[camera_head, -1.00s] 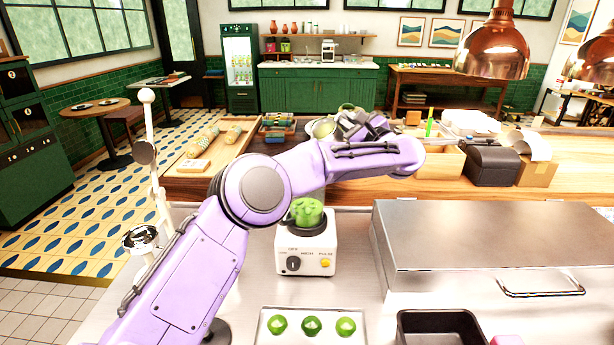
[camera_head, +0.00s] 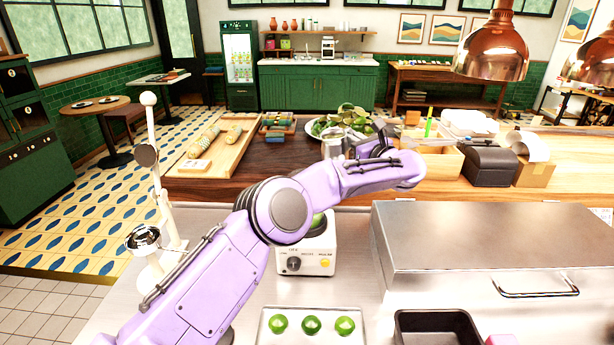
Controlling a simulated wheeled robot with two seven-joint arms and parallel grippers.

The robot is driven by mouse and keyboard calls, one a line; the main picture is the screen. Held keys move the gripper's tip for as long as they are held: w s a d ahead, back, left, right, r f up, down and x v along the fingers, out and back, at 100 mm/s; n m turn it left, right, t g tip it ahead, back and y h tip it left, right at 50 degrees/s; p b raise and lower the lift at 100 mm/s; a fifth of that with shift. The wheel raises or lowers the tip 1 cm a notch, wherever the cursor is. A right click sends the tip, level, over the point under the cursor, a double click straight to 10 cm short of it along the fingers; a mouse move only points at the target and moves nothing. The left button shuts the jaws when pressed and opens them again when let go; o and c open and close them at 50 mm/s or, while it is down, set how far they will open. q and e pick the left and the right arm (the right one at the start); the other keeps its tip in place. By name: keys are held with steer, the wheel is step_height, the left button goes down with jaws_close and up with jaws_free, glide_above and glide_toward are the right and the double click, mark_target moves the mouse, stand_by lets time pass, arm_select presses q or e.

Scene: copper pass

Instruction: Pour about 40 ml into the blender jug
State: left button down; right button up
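The blender (camera_head: 305,262) is a white base with a dial and a yellow button on the steel counter. Its jug (camera_head: 318,222) has green contents and is mostly hidden behind my purple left arm. My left gripper (camera_head: 352,147), dark, is above and behind the blender, over the wooden ledge. It appears shut on a small metal cup (camera_head: 334,142), which looks about upright and up off the counter. The fingertips are partly hidden, and the cup's contents cannot be seen. My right gripper is not in view.
A tray with three limes (camera_head: 312,325) lies in front of the blender. A steel box (camera_head: 480,245) stands to the right, with a dark bin (camera_head: 440,328) in front. A white stand (camera_head: 158,190) is at left. A plate of greens (camera_head: 350,115) sits behind the cup.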

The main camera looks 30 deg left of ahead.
arm_select(q)
step_height(320, 180, down, 8)
steer(key=m+b, duration=0.1)
steer(key=b, duration=0.3)
steer(key=shift+w+r+m, duration=0.15)
steer(key=shift+w+m, duration=0.15)
steer(key=shift+w, duration=0.05)
steer(key=shift+d+r, duration=0.1)
steer(key=shift+r, duration=0.05)
